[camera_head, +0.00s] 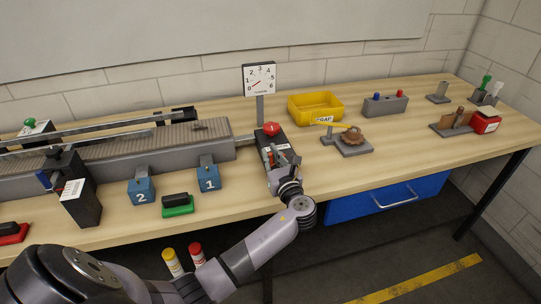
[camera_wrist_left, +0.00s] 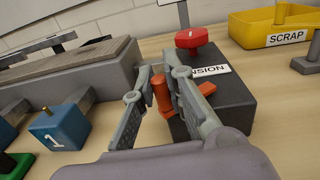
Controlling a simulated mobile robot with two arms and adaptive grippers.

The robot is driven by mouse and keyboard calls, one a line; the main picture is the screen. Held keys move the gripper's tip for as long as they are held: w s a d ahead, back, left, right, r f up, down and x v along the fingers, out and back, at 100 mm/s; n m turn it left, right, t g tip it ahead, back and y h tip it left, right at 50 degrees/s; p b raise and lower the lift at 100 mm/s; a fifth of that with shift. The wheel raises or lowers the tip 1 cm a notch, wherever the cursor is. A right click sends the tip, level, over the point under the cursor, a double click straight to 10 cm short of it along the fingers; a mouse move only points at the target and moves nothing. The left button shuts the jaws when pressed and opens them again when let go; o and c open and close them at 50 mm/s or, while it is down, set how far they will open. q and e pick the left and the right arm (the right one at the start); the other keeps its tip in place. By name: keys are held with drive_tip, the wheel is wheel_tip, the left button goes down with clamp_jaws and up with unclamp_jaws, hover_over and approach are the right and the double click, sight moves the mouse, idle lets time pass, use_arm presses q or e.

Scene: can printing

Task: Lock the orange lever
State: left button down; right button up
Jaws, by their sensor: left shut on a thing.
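The orange lever (camera_wrist_left: 162,94) stands up from a dark tension box (camera_wrist_left: 235,98), on the side facing me. My left gripper (camera_wrist_left: 172,82) has its two fingers on either side of the lever and is shut on it. The lever's lower orange part shows between and below the fingers. In the head view my left gripper (camera_head: 281,160) reaches the near end of the tension box (camera_head: 270,136) and hides most of the lever. A red knob (camera_head: 271,129) sits on top of the box. My right gripper is not in view.
A gauge (camera_head: 260,78) on a post stands behind the box. To the left are a grey conveyor (camera_head: 220,154) and blue blocks marked 1 (camera_head: 208,178) and 2 (camera_head: 141,191). A yellow scrap bin (camera_head: 315,107) is behind right. Bare table (camera_head: 340,172) lies to the right.

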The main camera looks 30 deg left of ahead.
use_arm(q)
drive_tip(key=shift+a+r+m+t+h+p, duration=0.25)
drive_tip(key=shift+m+t+h+p, duration=0.4)
drive_tip(key=shift+p, duration=0.35)
drive_tip(key=shift+w+a+f+m+t+h+p, duration=0.1)
drive_tip(key=shift+w+a+m+t+h+p, duration=0.2)
drive_tip(key=shift+m+t+h, duration=0.65)
drive_tip(key=shift+w+a+f+m+t+h+p, duration=0.1)
drive_tip(key=shift+a+m+t+h+p, duration=0.2)
drive_tip(key=shift+m+t+h, duration=0.6)
drive_tip(key=shift+w+a+f+m+t+h+p, duration=0.1)
drive_tip(key=shift+w+a+m+t+h+p, duration=0.3)
drive_tip(key=shift+h, duration=0.9)
drive_tip(key=shift+s+r+m, duration=0.1)
drive_tip(key=shift+s+m, duration=0.1)
drive_tip(key=shift+m, duration=0.1)
drive_tip(key=c, duration=1.6)
unclamp_jaws()
